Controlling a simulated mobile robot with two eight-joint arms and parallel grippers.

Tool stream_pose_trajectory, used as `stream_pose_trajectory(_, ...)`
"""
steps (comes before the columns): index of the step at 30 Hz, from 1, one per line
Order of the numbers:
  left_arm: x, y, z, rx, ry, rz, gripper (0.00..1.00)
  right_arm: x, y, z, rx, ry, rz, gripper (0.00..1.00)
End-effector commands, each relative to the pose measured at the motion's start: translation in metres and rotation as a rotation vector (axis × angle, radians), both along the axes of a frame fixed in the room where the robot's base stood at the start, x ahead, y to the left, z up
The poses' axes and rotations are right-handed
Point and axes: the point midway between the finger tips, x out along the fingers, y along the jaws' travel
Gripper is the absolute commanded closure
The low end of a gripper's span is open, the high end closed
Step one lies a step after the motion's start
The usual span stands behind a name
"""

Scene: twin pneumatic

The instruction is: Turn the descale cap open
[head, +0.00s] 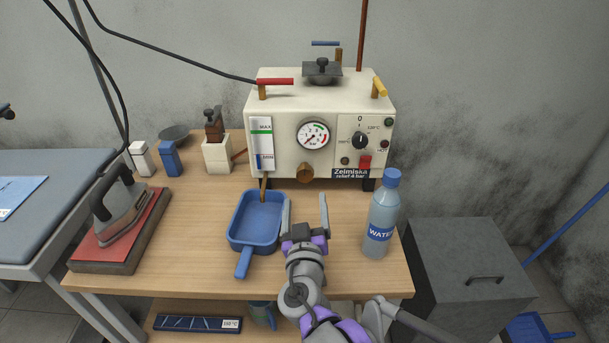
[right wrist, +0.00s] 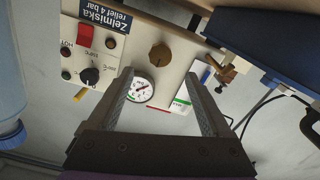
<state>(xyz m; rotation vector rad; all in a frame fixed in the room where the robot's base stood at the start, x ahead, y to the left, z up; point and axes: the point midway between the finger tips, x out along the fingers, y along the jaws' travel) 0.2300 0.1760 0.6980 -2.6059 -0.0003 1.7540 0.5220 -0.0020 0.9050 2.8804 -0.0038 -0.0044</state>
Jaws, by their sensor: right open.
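The white steam boiler (head: 277,145) stands at the back of the wooden table. A round brass cap (head: 305,173), which looks like the descale cap, sits low on its front, below the pressure gauge (head: 313,135). The cap also shows in the right wrist view (right wrist: 160,56), between and beyond the fingertips. My right gripper (head: 305,202) is open and empty, in front of the boiler and apart from the cap. Its two fingers point toward the boiler front in the right wrist view (right wrist: 158,82). My left gripper is not in view.
A blue tray (head: 257,219) lies left of my right gripper, below the brass drain tap (head: 263,186). A water bottle (head: 381,217) stands close on the right. An iron (head: 121,210) rests on a red pad at left. A red switch (head: 365,162) is right of the cap.

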Motion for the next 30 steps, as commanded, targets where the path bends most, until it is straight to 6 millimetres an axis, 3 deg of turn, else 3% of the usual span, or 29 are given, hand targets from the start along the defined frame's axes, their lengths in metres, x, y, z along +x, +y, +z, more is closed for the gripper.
stream_pose_trajectory(5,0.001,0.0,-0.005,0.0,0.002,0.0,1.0,0.019,0.002,0.0,0.0,-0.002,0.004,0.17)
stream_pose_trajectory(18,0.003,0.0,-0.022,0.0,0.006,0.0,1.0,0.095,0.001,0.0,-0.001,-0.001,0.002,0.17)
stream_pose_trajectory(30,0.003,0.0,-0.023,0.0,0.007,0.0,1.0,0.108,0.001,0.001,0.0,-0.002,0.004,0.17)
